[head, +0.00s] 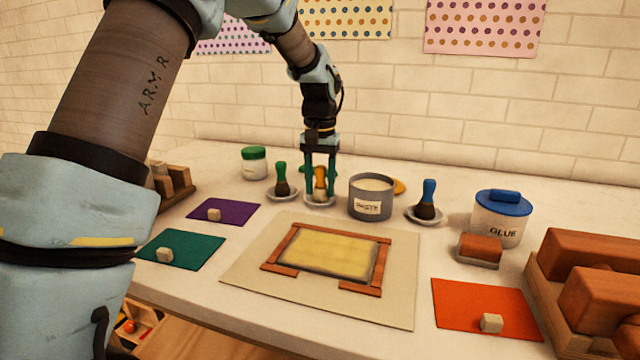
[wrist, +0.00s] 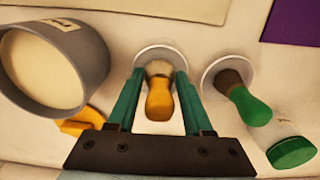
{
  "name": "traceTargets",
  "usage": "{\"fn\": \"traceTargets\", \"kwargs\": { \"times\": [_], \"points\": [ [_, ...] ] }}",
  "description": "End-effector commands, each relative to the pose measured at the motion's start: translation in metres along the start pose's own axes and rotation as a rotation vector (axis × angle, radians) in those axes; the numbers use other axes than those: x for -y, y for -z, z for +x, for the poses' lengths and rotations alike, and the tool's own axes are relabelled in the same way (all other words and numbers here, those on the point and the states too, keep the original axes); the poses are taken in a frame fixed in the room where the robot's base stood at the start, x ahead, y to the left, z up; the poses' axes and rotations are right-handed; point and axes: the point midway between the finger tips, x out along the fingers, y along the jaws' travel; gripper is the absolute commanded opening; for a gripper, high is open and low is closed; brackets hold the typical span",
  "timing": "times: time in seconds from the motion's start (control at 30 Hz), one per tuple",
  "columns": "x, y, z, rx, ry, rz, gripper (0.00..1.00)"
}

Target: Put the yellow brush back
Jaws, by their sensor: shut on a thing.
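The yellow brush (head: 320,176) stands upright with its pale bristles down at a small white saucer (head: 312,203). My gripper (head: 320,188) points straight down with its green fingers on either side of the brush, shut on it. In the wrist view the yellow handle (wrist: 159,106) lies between the two fingers, and the bristles are over the saucer (wrist: 151,51). I cannot tell whether the bristles touch the saucer.
A green brush (head: 282,180) on its saucer stands close left. The grey paste pot (head: 370,207) stands close right, with a yellow-orange thing (head: 400,187) behind it. A blue brush (head: 428,196) and glue jar (head: 498,222) are farther right. A wooden frame (head: 372,277) lies in front.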

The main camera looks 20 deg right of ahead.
Motion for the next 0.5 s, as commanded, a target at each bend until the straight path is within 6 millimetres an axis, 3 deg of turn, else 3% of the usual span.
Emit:
{"fn": "traceTargets", "kwargs": {
  "times": [0.13, 0.17, 0.43, 0.5],
  "points": [
    [0.0, 0.0, 0.0, 0.0, 0.0, 0.0, 0.0],
    [0.0, 0.0, 0.0, 0.0, 0.0, 0.0, 0.53],
    [0.0, 0.0, -0.0001, 0.0, 0.0, 0.0, 0.83],
    [0.0, 0.0, -0.0001, 0.0, 0.0, 0.0, 0.86]
  ]
}}
